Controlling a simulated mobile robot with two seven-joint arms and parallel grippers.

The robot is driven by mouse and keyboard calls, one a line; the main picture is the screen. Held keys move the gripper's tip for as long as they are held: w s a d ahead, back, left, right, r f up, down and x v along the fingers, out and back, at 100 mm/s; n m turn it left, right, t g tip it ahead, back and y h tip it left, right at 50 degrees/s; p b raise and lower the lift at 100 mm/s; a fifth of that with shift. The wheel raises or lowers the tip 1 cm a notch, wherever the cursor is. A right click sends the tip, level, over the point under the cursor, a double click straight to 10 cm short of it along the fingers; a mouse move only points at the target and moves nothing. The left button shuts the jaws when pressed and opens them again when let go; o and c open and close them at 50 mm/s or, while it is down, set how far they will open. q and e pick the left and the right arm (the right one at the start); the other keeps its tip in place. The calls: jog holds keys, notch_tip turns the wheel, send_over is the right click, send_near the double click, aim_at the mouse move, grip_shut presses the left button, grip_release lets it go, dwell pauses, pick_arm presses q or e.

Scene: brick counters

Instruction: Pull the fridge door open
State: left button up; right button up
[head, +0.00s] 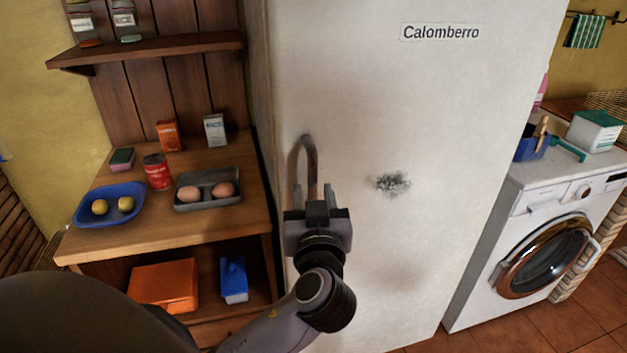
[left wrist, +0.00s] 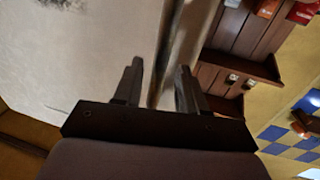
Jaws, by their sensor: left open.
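The fridge (head: 375,110) is a tall, off-white, worn cabinet in the middle of the head view, with a "Calomberro" label and a dark smudge. Its door looks closed. A curved, rusty-brown handle (head: 310,160) stands near the door's left edge. My left gripper (head: 318,205) is open in front of the handle's lower part and hides it. In the left wrist view, the two fingers (left wrist: 159,68) are spread, with the fridge (left wrist: 85,50) behind and to the left. Contact with the handle cannot be made out. My right gripper is not in view.
Left of the fridge stands a wooden counter (head: 150,230) with a blue tray (head: 85,216), a red can (head: 157,172) and an egg box (head: 207,204). A wooden shelf (head: 150,50) hangs above. A washing machine (head: 545,235) stands to the right. Tiled floor shows at lower right.

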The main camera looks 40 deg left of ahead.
aim_at(313, 190)
pick_arm(q)
jog(key=shift+p+x, duration=0.3)
jog(key=shift+x, duration=1.35)
grip_shut()
jog(key=shift+s+d, duration=0.1)
jog(key=shift+d, duration=0.1)
